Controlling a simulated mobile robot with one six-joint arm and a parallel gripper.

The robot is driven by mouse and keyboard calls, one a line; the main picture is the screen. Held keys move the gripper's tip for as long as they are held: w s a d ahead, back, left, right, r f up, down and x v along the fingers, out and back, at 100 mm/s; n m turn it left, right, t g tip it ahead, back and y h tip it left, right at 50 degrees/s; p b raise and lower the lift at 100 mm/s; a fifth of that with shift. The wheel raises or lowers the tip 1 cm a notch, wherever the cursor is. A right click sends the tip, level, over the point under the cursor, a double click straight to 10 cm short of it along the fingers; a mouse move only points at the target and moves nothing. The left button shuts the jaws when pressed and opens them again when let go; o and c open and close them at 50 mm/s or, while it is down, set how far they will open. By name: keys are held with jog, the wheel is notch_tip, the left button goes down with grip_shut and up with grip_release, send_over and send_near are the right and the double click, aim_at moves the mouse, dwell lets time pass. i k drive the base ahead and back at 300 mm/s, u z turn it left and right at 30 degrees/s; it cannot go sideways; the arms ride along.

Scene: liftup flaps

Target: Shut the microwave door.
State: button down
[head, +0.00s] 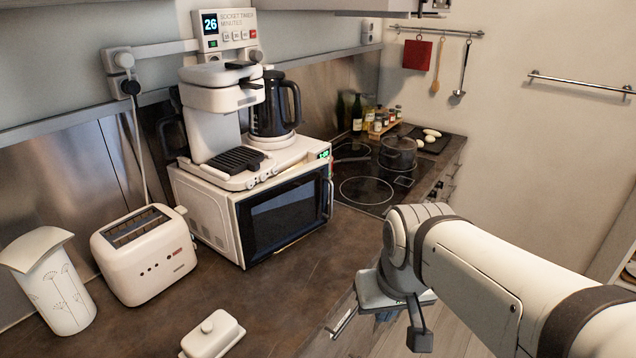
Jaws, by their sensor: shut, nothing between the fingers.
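The white microwave (207,208) stands on the dark counter against the back wall. Its dark-glass door (285,217) faces the front right and lies close to the body. A thin warm-lit line shows along the door's lower edge; I cannot tell whether the door is fully closed or slightly ajar. The door handle (329,198) is a vertical bar on its right side. My gripper (418,338) is to the right of and nearer than the microwave, past the counter's front edge and apart from the door. It points downward, shut and empty, partly hidden by my wrist.
A toaster (145,254), a white canister (51,283) and a butter dish (212,335) are to the left and front. A pot (397,154) sits on the hob behind. Open floor lies right.

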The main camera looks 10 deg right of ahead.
aim_at(268, 217)
jog(key=u, duration=1.8)
jog(key=k, duration=0.85)
jog(key=z, duration=1.35)
jog(key=i, duration=0.95)
jog(key=z, duration=0.05)
